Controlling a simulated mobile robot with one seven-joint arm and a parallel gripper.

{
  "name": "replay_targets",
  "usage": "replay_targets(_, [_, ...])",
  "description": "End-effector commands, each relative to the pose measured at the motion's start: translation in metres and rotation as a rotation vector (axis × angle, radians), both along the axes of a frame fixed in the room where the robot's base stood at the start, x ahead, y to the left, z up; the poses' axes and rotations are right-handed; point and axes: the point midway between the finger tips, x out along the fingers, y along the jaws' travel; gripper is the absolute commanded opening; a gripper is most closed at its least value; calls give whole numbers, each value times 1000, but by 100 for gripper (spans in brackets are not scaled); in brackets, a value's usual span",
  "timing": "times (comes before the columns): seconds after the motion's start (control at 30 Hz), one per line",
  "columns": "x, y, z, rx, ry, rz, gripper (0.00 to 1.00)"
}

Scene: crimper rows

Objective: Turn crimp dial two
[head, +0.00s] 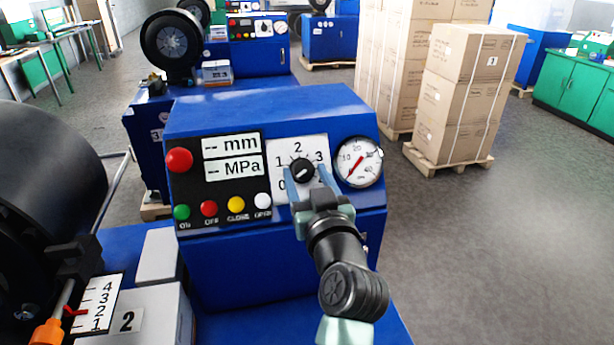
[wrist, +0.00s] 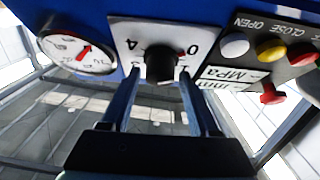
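The crimp dial, a black round knob (head: 302,170), sits on a white plate (head: 312,148) numbered from 0 to 4 on the blue machine's front panel. A pale mark on the knob points to the lower left, towards 0. In the wrist view the knob (wrist: 161,66) has a red mark near the 0. My gripper (head: 308,178) is at the dial, its blue fingers on either side of the knob. In the wrist view my gripper (wrist: 158,82) is open, with a small gap showing beside the knob. My fingers hide part of the lower plate.
Left of the dial are blank mm and MPa displays (head: 232,157), a red knob (head: 179,160) and several coloured buttons. A pressure gauge (head: 358,162) is close on the right. A box labelled 2 (head: 150,315) stands lower left. Stacked cartons (head: 470,95) stand behind right.

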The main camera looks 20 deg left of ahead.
Motion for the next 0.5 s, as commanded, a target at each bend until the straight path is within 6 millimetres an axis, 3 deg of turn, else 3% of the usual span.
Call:
replay_targets(0.07, [0, 0, 0, 0, 0, 0, 45])
replay_targets(0.3, [0, 0, 0, 0, 0, 0, 2])
replay_targets(0.5, [0, 0, 0, 2, 3, -2, 0])
